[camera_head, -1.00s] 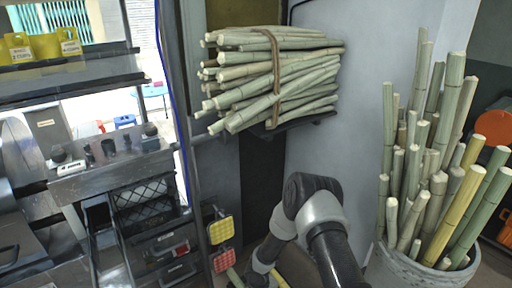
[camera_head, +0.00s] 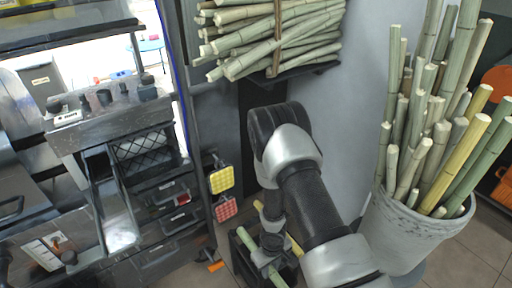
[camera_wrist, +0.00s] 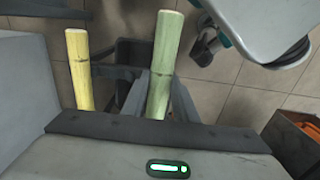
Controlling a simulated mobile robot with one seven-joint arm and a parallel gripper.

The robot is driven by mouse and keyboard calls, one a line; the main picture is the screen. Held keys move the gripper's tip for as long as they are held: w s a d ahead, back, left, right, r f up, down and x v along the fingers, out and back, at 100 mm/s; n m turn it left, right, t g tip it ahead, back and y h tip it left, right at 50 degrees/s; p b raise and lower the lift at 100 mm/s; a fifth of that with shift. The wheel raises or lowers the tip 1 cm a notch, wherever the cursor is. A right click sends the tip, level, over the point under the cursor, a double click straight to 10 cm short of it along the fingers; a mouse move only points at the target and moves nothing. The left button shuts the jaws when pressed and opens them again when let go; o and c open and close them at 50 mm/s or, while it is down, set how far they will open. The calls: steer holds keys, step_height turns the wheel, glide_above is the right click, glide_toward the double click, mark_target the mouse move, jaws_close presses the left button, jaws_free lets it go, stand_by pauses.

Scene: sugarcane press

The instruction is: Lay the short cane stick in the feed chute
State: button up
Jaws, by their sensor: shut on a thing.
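My gripper (camera_head: 268,256) is low at the bottom middle of the head view, over a dark open bin (camera_head: 240,268). It is shut on a green cane stick (camera_head: 247,241). In the wrist view the green stick (camera_wrist: 163,60) stands between the two fingers, its far end sticking out beyond them. A yellow cane stick (camera_head: 294,245) is beside it, outside the fingers; it also shows in the wrist view (camera_wrist: 79,70). A sloping metal channel (camera_head: 116,215), which looks like the feed chute, lies to the left, apart from the gripper.
A tall pale basket (camera_head: 400,235) full of long canes stands at the right. A shelf (camera_head: 295,80) bears a stack of canes above my arm. A dark post with yellow (camera_head: 221,180) and red (camera_head: 226,208) pads stands between the channel and my gripper.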

steer(key=shift+s+d+r+b, duration=0.2)
steer(key=shift+s+d+b, duration=0.1)
steer(key=shift+s+d, duration=0.25)
step_height(320, 180, up, 8)
steer(key=p, duration=0.6)
steer(key=shift+a, duration=0.15)
steer(key=w+d+r+m, duration=0.2)
steer(key=w+d+r, duration=0.35)
steer(key=r, duration=0.35)
steer(key=w+d+r+m, duration=0.2)
steer(key=w+d+r, duration=0.3)
steer(key=r, duration=0.5)
steer(key=s+a+r+m+p, duration=0.1)
steer(key=s+r+p, duration=0.1)
steer(key=r+p, duration=0.7)
steer(key=s+a+r+m+p, duration=0.1)
steer(key=r+p, duration=0.9)
steer(key=r, duration=0.9)
steer(key=shift+s+r+m, duration=0.2)
steer(key=shift+s+m, duration=0.2)
